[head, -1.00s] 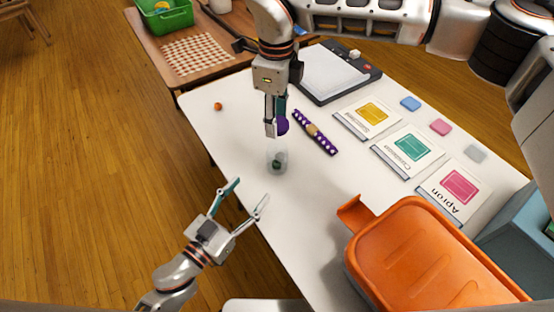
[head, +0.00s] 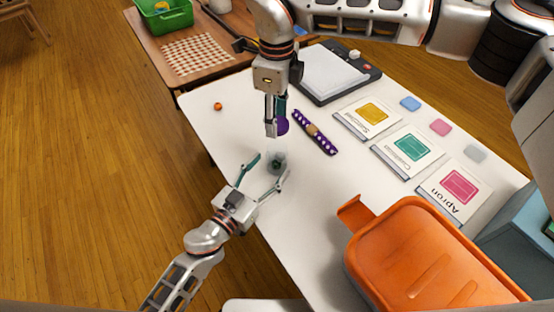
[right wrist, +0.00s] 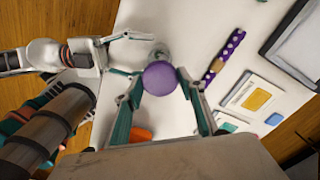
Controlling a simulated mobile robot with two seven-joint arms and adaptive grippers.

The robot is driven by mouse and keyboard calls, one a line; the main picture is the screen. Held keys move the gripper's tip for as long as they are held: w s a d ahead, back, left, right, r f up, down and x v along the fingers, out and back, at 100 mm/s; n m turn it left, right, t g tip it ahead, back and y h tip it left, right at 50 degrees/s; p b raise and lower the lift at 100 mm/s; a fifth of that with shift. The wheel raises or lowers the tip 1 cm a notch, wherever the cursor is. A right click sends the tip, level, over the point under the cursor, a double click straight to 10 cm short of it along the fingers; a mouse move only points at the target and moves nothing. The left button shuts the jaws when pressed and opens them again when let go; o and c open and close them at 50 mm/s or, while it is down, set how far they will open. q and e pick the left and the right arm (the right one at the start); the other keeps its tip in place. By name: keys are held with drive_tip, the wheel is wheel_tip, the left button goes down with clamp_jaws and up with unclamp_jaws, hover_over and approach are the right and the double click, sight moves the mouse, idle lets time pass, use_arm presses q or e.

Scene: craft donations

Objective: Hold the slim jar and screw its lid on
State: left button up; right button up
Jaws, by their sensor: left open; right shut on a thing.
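The slim jar (head: 277,157) is clear, with something dark green inside, and stands upright on the white table. Its purple lid (head: 283,125) is held above the jar by my right gripper (head: 276,130), which is shut on it. In the right wrist view the round lid (right wrist: 160,78) sits between the fingertips and covers most of the jar (right wrist: 160,51). My left gripper (head: 268,175) is open, with its fingers reaching to either side of the jar's lower part. I cannot tell whether they touch it.
A purple patterned strap (head: 315,132) lies right of the jar. An orange bin (head: 357,222) stands at the front right. Labelled cards, such as the teal one (head: 408,148), and a grey-framed board (head: 335,75) lie farther right and back. A small orange ball (head: 218,106) is near the left edge.

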use_arm(q)
drive_tip(key=shift+x, duration=1.35)
clamp_jaws()
use_arm(e)
drive_tip(key=shift+f, duration=2.5)
drive_tip(key=shift+f, duration=0.9)
drive_tip(key=shift+f, duration=0.55)
